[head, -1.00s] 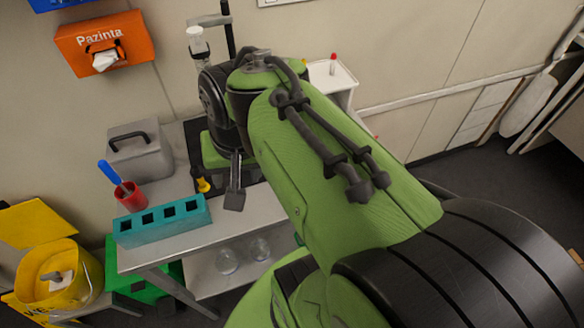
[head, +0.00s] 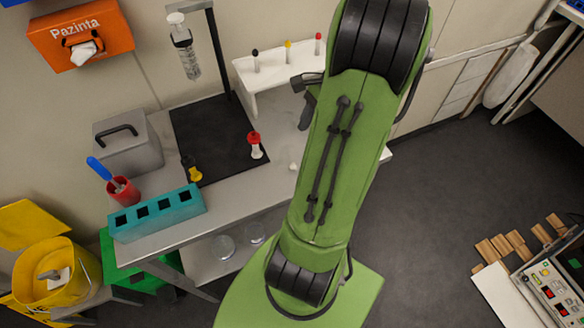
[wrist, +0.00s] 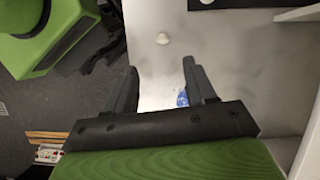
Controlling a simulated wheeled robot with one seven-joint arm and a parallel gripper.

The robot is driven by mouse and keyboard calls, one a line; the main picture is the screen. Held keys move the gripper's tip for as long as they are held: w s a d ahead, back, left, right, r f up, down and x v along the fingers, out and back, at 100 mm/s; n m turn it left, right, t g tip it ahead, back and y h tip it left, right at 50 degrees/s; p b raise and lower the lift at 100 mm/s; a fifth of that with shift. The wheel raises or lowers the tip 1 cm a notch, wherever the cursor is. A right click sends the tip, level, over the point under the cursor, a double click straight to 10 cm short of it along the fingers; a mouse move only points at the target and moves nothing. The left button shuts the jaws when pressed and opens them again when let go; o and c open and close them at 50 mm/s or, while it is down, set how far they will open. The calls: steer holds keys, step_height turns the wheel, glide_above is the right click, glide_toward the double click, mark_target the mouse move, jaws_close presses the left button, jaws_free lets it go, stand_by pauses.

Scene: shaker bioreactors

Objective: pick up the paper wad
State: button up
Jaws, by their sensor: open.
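The paper wad is a small white lump (wrist: 163,38) on the grey bench top in the wrist view, ahead of my fingertips and roughly in line with the gap between them. In the head view a small pale bit of it (head: 293,166) shows on the bench just left of my arm. My gripper (wrist: 160,72) is open in the wrist view, with nothing held between its fingertips. The wad is apart from both fingers. In the head view my gripper is mostly hidden behind my arm.
A black mat (head: 205,126) bears a red-capped piece (head: 255,145). A white rack (head: 272,80) with capped items stands behind. A teal rack (head: 158,213), red cup (head: 124,192) and grey box (head: 128,146) are left.

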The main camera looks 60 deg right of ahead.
steer(key=b, duration=0.2)
glide_above(294, 164)
steer(key=s+d, duration=0.2)
steer(key=f, duration=0.5)
steer(key=shift+w+d+f, duration=0.1)
steer(key=shift+w+f, duration=0.1)
steer(key=shift+f, duration=0.15)
steer(key=b+x, duration=0.1)
steer(key=x, duration=0.4)
steer(key=shift+w+f+b, duration=0.25)
steer(key=shift+w+b, duration=0.05)
steer(key=shift+b, duration=0.05)
steer(key=shift+r, duration=0.1)
jaws_close()
